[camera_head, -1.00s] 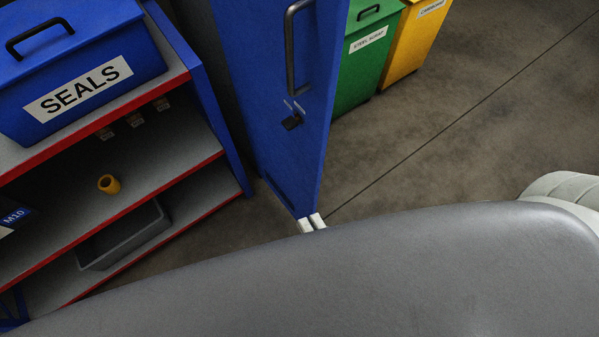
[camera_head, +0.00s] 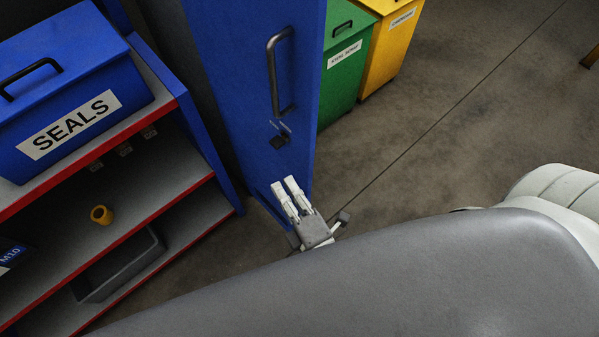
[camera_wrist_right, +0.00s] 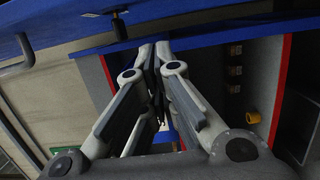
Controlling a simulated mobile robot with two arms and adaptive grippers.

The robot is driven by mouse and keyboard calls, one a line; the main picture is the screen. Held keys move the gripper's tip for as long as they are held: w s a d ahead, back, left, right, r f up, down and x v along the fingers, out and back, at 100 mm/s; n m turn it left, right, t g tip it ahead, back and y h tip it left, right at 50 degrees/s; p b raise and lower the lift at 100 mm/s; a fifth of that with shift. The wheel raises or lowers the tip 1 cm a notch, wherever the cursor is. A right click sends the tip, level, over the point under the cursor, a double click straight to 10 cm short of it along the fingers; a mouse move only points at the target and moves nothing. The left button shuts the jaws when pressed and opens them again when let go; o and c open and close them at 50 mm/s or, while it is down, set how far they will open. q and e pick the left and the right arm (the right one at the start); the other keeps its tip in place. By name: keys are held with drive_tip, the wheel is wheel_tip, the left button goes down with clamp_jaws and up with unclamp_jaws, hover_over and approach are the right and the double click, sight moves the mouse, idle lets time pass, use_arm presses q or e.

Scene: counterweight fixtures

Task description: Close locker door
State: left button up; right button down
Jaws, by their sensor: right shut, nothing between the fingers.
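The blue locker door (camera_head: 225,70) stands ajar in the upper middle of the head view, with a dark gap to its left. In the right wrist view the right gripper (camera_wrist_right: 157,52) points toward a blue panel (camera_wrist_right: 200,25) along the top, with a dark handle at left. My left gripper is not in view.
Green (camera_head: 345,70) and yellow (camera_head: 392,50) bins stand behind the door.

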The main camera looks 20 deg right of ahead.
drive_tip(key=shift+w+d+p, duration=0.25)
drive_tip(key=shift+w+d, duration=0.05)
drive_tip(key=shift+d, duration=0.3)
drive_tip(key=shift+w+d+p, duration=0.2)
drive_tip(key=shift+w+d, duration=0.1)
drive_tip(key=shift+d, duration=0.35)
drive_tip(key=shift+w+d+p, duration=0.25)
drive_tip(key=shift+w+d, duration=0.05)
drive_tip(key=shift+d, duration=0.3)
